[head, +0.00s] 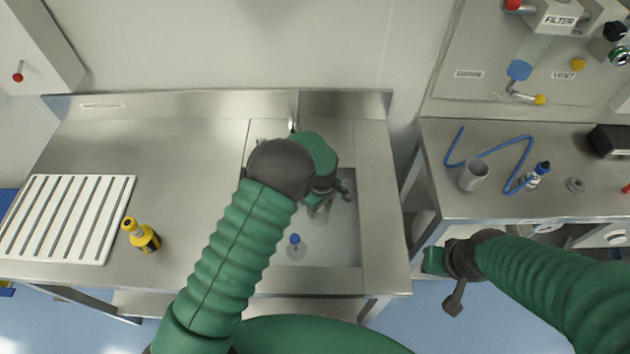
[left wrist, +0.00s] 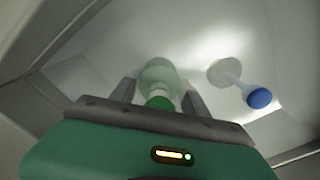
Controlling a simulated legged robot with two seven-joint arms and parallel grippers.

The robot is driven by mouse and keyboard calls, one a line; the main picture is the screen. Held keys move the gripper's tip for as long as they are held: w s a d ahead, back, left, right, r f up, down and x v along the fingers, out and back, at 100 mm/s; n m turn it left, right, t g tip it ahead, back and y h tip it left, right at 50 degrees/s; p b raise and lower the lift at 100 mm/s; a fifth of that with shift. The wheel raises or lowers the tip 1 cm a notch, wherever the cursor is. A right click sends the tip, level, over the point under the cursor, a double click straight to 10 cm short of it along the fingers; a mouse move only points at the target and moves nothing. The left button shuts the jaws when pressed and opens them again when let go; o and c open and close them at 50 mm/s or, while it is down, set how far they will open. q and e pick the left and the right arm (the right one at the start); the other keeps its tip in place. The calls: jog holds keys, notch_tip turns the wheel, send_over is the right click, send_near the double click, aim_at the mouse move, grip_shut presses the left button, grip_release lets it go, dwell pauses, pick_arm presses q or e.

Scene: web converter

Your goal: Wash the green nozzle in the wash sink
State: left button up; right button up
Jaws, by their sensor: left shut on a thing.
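The wash sink (head: 338,250) is a steel basin in the counter, pale inside. My left gripper (head: 326,198) is down in it, near its back. In the left wrist view the left gripper (left wrist: 158,97) is shut on the green nozzle (left wrist: 158,76), a pale green, rounded piece with a darker green part between the fingers. My gripper and arm largely hide the nozzle in the head view. My right gripper (head: 453,290) hangs in front of the right-hand bench; its jaw state is unclear.
A blue-topped piece (head: 295,240) with a pale round base is in the sink, beside the nozzle. The right bench holds a grey cup (head: 473,176), blue tube (head: 490,153) and blue-capped bottle (head: 536,176).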

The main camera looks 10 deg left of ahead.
pick_arm(q)
jog(key=shift+w+d, duration=0.2)
jog(key=shift+d, duration=0.8)
jog(key=shift+s+a+r, duration=0.1)
jog(key=shift+s+a, duration=0.05)
jog(key=shift+a, duration=0.5)
jog(key=shift+s+a, duration=0.1)
jog(key=shift+a, duration=0.5)
jog(key=shift+s+a+p, duration=0.1)
jog(key=shift+a+p, duration=0.2)
jog(key=shift+a, duration=0.25)
notch_tip(320, 180, up, 17)
jog(key=p, duration=1.2)
jog(key=shift+p, duration=0.3)
